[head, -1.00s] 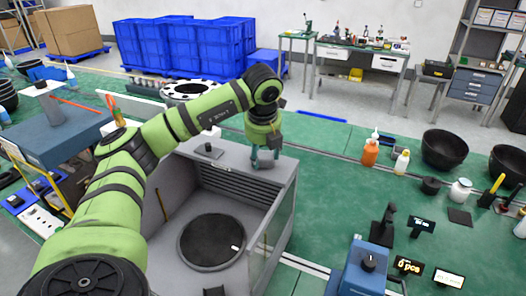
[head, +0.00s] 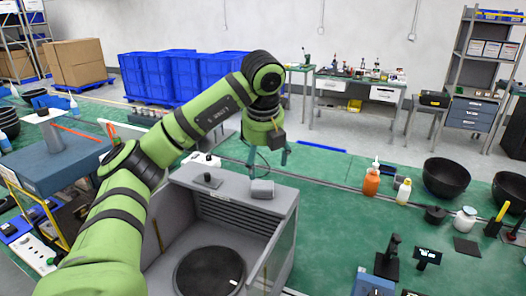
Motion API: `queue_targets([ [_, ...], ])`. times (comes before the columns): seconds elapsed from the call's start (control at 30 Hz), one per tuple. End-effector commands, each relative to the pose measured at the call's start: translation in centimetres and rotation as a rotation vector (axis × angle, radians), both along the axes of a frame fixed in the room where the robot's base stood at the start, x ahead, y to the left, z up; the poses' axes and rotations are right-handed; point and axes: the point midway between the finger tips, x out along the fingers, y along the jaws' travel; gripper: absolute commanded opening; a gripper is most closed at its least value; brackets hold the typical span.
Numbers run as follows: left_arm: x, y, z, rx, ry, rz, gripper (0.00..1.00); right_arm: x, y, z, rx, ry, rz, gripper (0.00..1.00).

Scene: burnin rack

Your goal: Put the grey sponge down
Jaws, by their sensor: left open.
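The grey sponge (head: 262,189) is a small grey block lying on the flat top ledge of the grey open-fronted box (head: 220,199), near the ledge's right end. My left gripper (head: 268,162) is above the sponge, with its two teal fingers spread wide and nothing between them. A gap shows between the fingertips and the sponge. My right gripper is out of view.
A dark round plate (head: 209,271) lies inside the box, and a small knob (head: 207,179) stands on its ledge. An orange bottle (head: 371,182), a white bottle (head: 403,191) and black bowls (head: 446,177) stand to the right. Green bench between is clear.

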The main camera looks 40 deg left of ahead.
Motion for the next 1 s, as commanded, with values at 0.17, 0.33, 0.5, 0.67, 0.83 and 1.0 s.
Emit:
queue_targets([
  [0.17, -0.5, -0.3, 2.6, 0.001, -0.003, 0.002, 0.79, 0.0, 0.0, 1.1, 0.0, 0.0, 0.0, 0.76],
  [0.33, -0.7, -0.5, 3.3, 0.0, -0.002, 0.002, 0.79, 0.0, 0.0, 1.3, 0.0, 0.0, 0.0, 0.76],
  [0.5, -0.7, -0.6, 3.3, 0.001, 0.0, 0.001, 0.79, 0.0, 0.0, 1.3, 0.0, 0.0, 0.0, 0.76],
  [0.67, -0.7, -0.6, 3.3, 0.0, 0.0, 0.001, 0.79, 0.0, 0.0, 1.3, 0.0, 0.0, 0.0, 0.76],
  [0.83, -0.7, -0.6, 3.3, 0.0, 0.0, 0.001, 0.79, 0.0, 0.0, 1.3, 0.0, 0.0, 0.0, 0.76],
  [1.0, -0.7, -0.6, 3.3, 0.0, 0.0, 0.001, 0.79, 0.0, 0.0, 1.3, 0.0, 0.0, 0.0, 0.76],
])
